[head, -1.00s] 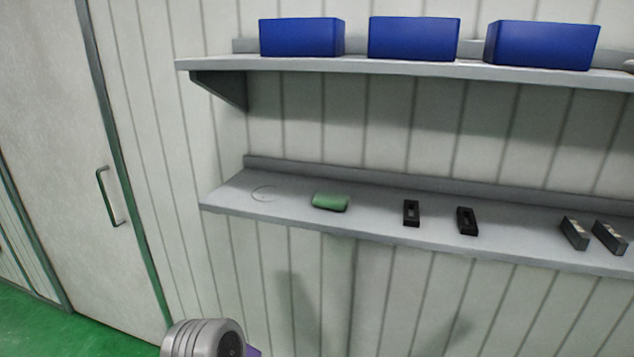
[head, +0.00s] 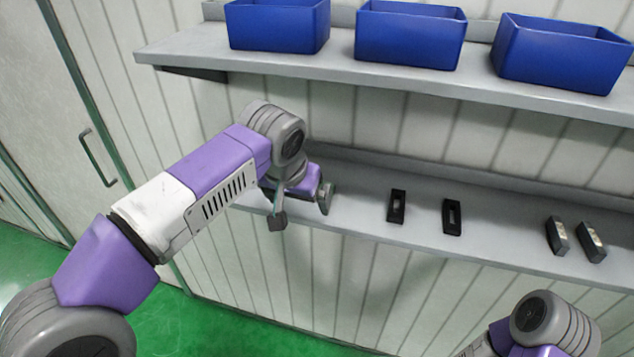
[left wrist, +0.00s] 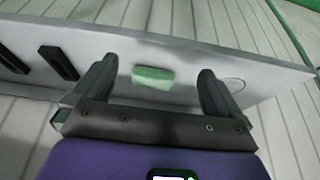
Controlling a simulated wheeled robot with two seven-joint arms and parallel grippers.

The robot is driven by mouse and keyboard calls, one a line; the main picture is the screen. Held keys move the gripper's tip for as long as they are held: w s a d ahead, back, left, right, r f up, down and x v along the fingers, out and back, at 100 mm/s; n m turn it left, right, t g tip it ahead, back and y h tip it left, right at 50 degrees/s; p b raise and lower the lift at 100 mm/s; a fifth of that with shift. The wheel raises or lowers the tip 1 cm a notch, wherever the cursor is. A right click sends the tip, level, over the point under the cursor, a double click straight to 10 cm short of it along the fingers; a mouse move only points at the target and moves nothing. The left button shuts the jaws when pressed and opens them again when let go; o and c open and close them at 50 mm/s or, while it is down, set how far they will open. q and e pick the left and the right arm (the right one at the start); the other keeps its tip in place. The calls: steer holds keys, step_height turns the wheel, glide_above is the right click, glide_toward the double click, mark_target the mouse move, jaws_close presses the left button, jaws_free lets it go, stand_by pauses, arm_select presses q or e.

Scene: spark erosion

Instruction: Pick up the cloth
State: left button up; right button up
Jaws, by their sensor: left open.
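The cloth (left wrist: 153,77) is a small folded green piece lying on the lower shelf (left wrist: 195,62) in the left wrist view. It appears between the two fingertips of my left gripper (left wrist: 155,80), which are spread apart and empty. The cloth lies beyond the fingers; I cannot tell how far. In the head view my left gripper (head: 301,208) is at the front edge of the lower shelf, towards its left end, and hides the cloth, or nearly all of it. My right gripper is out of view; only part of my right arm shows at the lower right.
Two black holders (head: 397,206) (head: 452,217) lie right of the gripper on the shelf, with two metal-topped blocks (head: 557,236) (head: 591,242) further right. The upper shelf (head: 350,82) with blue bins (head: 410,35) overhangs.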

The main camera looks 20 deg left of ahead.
arm_select(q)
steer(key=w+p, duration=0.1)
steer(key=w, duration=0.3)
steer(key=w+p, duration=0.1)
steer(key=w, duration=0.3)
steer(key=shift+w+d, duration=0.2)
steer(key=shift+w, duration=0.15)
steer(key=x, duration=0.5)
steer(key=shift+s+f, duration=0.1)
steer(key=c, duration=0.8)
steer(key=shift+o, duration=0.2)
steer(key=shift+r, duration=0.2)
